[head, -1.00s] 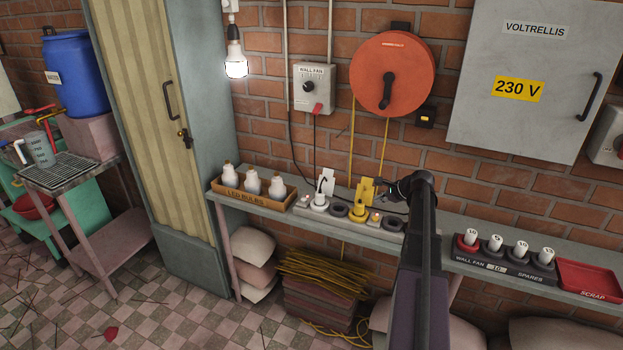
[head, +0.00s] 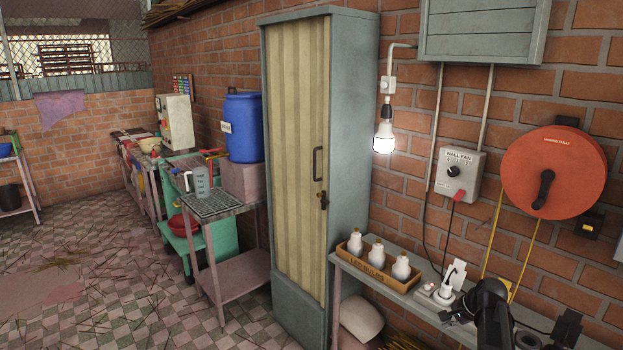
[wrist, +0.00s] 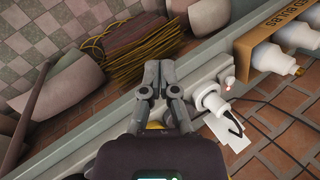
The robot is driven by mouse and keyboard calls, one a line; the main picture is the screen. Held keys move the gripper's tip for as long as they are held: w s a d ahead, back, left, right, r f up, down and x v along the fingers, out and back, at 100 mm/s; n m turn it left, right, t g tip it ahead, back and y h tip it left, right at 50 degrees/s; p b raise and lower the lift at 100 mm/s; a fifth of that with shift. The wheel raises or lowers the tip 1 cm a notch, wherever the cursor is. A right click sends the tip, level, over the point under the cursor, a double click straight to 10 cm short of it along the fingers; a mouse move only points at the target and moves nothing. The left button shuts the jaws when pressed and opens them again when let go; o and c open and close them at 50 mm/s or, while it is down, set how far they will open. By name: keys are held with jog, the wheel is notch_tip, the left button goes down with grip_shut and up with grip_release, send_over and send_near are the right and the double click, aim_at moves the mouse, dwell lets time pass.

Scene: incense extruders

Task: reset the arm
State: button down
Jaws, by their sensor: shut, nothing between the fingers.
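My gripper (wrist: 156,70) is shut and empty in the wrist view. Its fingers lie over the grey shelf (wrist: 75,142), to the left of the white plug (wrist: 211,104) in the power strip. I cannot tell its height above the shelf. In the head view my arm is at the lower right, over the shelf (head: 392,290), partly cut off by the bottom edge. The white plug also shows there (head: 445,293), just left of my arm. A small yellow part shows under the gripper in the wrist view, mostly hidden.
A tray of LED bulbs (head: 364,275) stands left of the strip. The wall fan switch (head: 460,172) and orange reel (head: 553,182) hang on the brick wall behind. A tall cabinet (head: 350,130) stands left of the shelf. Sticks and sacks (wrist: 110,60) lie below.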

jog(key=s+a+n+g+h+p, duration=0.1)
jog(key=s+a+n+g, duration=0.1)
jog(key=s+a+n, duration=0.4)
jog(key=s+a+n+g+h+p, duration=0.1)
jog(key=s+a+n, duration=0.6)
jog(key=a, duration=0.9)
jog(key=shift+s+a+r+g+h+p, duration=0.2)
jog(key=shift+s+r+g+h+p, duration=0.15)
jog(key=shift+s+g+h, duration=0.4)
jog(key=shift+s, duration=0.1)
